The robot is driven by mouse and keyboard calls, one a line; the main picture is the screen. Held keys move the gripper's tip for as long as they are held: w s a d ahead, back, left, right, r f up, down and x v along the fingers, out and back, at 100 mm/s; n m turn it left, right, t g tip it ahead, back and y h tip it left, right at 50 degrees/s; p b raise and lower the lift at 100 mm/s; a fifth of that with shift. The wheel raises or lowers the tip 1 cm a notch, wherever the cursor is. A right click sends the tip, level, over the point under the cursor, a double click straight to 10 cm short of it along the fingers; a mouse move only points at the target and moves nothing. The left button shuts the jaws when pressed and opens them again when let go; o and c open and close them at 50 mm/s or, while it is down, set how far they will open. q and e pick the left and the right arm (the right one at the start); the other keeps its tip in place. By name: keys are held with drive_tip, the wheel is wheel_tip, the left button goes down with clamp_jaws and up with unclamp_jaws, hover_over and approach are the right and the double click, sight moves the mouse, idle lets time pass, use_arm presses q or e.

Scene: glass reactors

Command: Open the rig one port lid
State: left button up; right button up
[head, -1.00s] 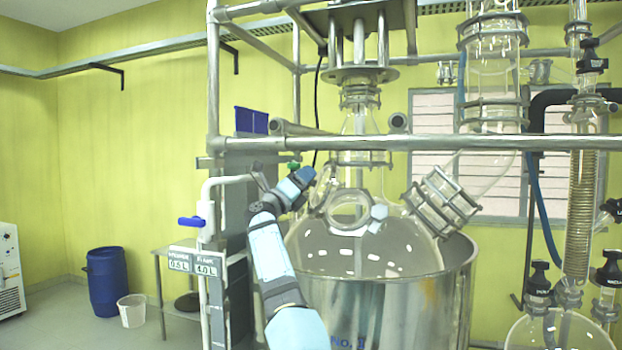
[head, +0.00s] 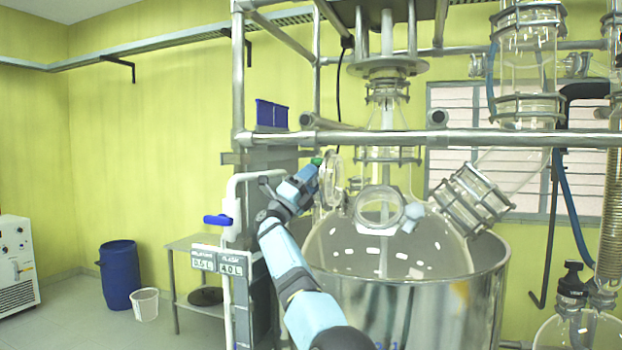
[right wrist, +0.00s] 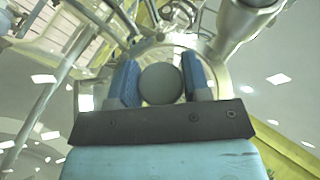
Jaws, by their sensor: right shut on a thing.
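The rig one reactor is a clear glass vessel (head: 340,245) in a steel jacket. Its round port (head: 380,207) faces me, with an open-looking glass ring. A round, clear lid (head: 331,180) stands near upright at the left of this port, seen almost edge-on. My right gripper (head: 316,173) is at the lid's left side. In the right wrist view, the blue fingers of my right gripper (right wrist: 160,82) are shut on a round grey knob (right wrist: 160,84), with the lid's glass rim behind it. My left gripper is not in view.
A steel rail (head: 440,139) crosses just above the port and lid. A white pipe with a blue valve handle (head: 217,220) stands left of my right arm. A glass side neck with clamps (head: 470,200) is at the right. A blue barrel (head: 119,275) stands on the floor at left.

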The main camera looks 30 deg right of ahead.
drive_tip(key=shift+r, duration=0.1)
drive_tip(key=o, duration=1.2)
drive_tip(key=shift+d, duration=0.1)
drive_tip(key=shift+o, duration=0.2)
drive_tip(key=b+v, duration=0.2)
drive_tip(key=v, duration=0.5)
drive_tip(key=shift+f, duration=0.25)
drive_tip(key=shift+a, duration=0.2)
